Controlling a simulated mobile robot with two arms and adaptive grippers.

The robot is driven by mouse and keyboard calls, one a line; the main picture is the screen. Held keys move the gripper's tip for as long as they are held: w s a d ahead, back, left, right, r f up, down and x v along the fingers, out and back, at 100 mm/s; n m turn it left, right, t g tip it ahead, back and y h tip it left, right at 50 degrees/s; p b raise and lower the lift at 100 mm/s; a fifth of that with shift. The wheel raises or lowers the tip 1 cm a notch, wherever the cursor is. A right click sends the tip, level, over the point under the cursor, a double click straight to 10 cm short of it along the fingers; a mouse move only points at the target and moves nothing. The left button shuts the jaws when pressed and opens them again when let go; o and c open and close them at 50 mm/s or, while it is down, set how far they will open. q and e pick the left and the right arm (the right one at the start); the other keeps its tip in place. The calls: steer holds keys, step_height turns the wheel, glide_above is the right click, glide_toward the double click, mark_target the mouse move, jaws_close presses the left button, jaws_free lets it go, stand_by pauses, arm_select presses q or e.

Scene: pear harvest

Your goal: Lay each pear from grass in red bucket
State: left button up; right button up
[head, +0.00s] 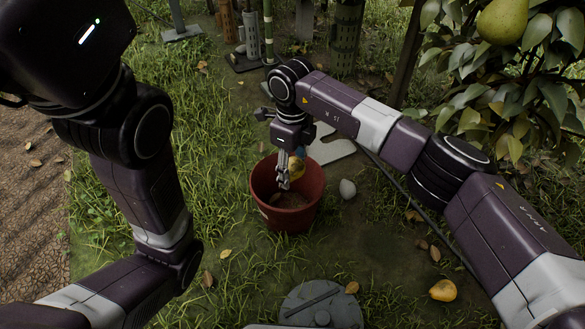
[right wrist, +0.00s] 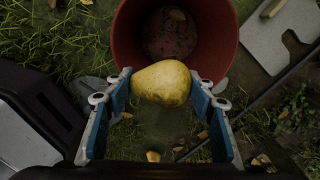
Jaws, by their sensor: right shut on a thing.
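The red bucket (head: 307,210) stands upright on the grass in the middle of the head view. Its inside shows brown at the bottom, with a dry leaf, and no pear can be seen in it; its wall also shows in the right wrist view (right wrist: 226,45). My right gripper (head: 291,178) is shut on a yellow pear (right wrist: 161,83), held between both blue-padded fingers over the bucket's rim. In the head view this pear (head: 297,167) is partly hidden by the fingers. Another yellow pear (head: 443,290) lies on the ground at lower right. My left gripper is not in view.
A grey stone (head: 347,188) lies just right of the bucket. A round grey lid-like plate (head: 320,306) lies in front. A pear tree with a hanging green pear (head: 503,21) fills the upper right. Posts stand behind. Dry leaves are scattered about; a gravel path runs at left.

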mark_target(292, 178)
steer(key=shift+f+b, duration=0.5)
steer(key=shift+f, duration=0.4)
steer(key=shift+f+b, duration=0.5)
steer(key=shift+f, duration=0.3)
steer(key=shift+f+b, duration=4.8)
steer(key=shift+f, duration=2.6)
steer(key=shift+f, duration=2.5)
